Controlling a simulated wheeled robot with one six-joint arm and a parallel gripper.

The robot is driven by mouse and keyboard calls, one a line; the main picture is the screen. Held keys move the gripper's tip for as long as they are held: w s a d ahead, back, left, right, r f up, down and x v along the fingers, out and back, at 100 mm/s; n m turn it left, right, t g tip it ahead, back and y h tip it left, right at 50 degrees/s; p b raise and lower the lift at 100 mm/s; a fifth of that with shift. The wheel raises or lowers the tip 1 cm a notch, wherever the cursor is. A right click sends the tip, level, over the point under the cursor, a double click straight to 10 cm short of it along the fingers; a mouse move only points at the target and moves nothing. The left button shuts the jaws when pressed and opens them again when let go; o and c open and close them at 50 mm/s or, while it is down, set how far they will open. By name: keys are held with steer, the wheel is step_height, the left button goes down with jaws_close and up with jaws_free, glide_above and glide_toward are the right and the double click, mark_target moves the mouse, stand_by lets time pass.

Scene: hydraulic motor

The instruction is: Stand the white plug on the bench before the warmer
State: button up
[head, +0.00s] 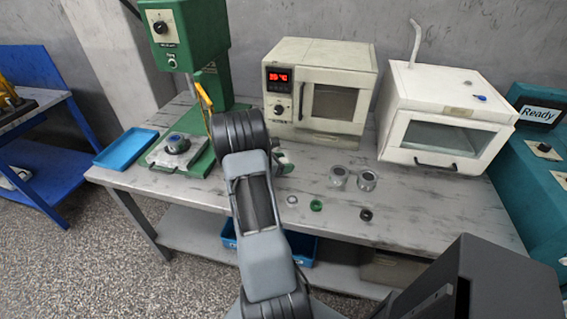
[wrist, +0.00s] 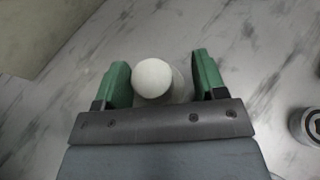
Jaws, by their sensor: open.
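The white plug (wrist: 153,78) shows in the wrist view as a round white top, seen nearly end-on. It is between the two green fingers of my gripper (wrist: 165,75), nearer the left finger. My gripper is open, with a clear gap between the plug and the right finger. I cannot tell whether the plug touches the left finger. The warmer is most likely the cream oven (head: 335,95) with the red display at the back of the bench (head: 420,210). In the head view my arm hides most of my gripper, and I cannot make out the plug there.
Two metal cylinders (head: 367,180) stand on the bench to the right of my gripper. Small rings (head: 317,205) lie near the front edge. A green press (head: 190,50) and a blue tray (head: 126,148) are left. A white chamber (head: 445,120) stands right.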

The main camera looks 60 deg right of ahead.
steer(key=v, duration=1.1)
steer(key=shift+w+a+r, duration=0.2)
steer(key=shift+r, duration=0.05)
steer(key=shift+w+a+r, duration=0.1)
steer(key=shift+a+r, duration=0.2)
steer(key=shift+a, duration=0.2)
steer(key=s+a+r+m+t+y, duration=0.2)
steer(key=a+m+t+y, duration=0.1)
steer(key=a, duration=0.8)
steer(key=s+a+r+m+t+y, duration=0.2)
steer(key=a+m+y, duration=0.3)
steer(key=a, duration=0.6)
steer(key=s+a+r+m+t+y, duration=0.2)
steer(key=a+r+m+t+y, duration=0.2)
steer(key=a, duration=0.8)
steer(key=shift+s+r+m, duration=0.15)
steer(key=shift+r+m, duration=0.05)
steer(key=shift+m, duration=0.1)
